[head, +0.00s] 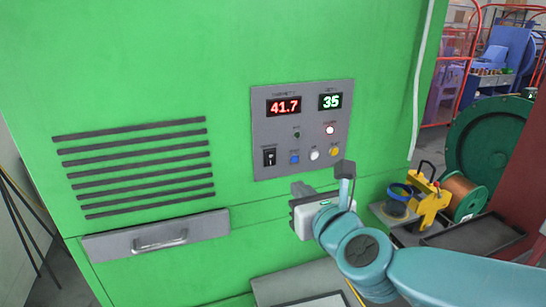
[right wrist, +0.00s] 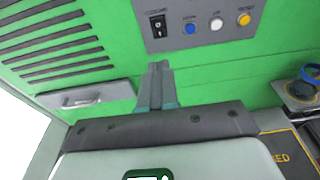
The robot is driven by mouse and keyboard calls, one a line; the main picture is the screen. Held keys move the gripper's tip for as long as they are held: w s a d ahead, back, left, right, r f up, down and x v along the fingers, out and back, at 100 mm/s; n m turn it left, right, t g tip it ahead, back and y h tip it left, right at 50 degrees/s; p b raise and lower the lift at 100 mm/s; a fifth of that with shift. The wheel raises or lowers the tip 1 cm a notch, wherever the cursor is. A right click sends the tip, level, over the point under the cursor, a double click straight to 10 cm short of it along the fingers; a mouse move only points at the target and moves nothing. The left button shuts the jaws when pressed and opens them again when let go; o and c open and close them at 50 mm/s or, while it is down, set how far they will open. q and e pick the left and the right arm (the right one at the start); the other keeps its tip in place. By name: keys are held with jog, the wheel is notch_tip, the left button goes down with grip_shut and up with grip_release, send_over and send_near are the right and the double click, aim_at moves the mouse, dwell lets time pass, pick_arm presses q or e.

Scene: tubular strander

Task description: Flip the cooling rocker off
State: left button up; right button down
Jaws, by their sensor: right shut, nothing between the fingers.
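The cooling rocker (head: 269,157) is a small black switch at the lower left of a grey control panel (head: 262,122) on the green cabinet. It also shows near the top of the right wrist view (right wrist: 158,26), above my fingertips. My right gripper (head: 344,170) is shut and empty. It is in front of the cabinet, to the right of the rocker and just below the panel, apart from the rocker. In the right wrist view its closed fingers (right wrist: 158,75) point up towards the panel. My left gripper is not in view.
The panel has a red display (head: 284,107), a green display (head: 330,101), and blue (head: 294,159), white (head: 314,154) and yellow (head: 334,151) buttons. A drawer handle (head: 160,240) and vent slots are at left. A yellow tool (head: 430,203) and copper spool (head: 462,196) stand at right.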

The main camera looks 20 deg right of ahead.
jog(key=shift+w+a, duration=0.1)
jog(key=shift+a, duration=0.05)
jog(key=p, duration=0.2)
send_near(270, 156)
jog(key=f, duration=0.2)
jog(key=w+p, duration=0.1)
jog(key=w, duration=0.3)
jog(key=w+p, duration=0.1)
jog(key=w, duration=0.1)
jog(key=shift+w+a+r+p, duration=0.2)
jog(key=shift+r+p, duration=0.1)
jog(key=shift+p, duration=0.05)
jog(key=shift+w+f+b, duration=0.15)
jog(key=shift+w+b, duration=0.15)
jog(key=shift+b, duration=0.5)
jog(key=shift+r, duration=0.25)
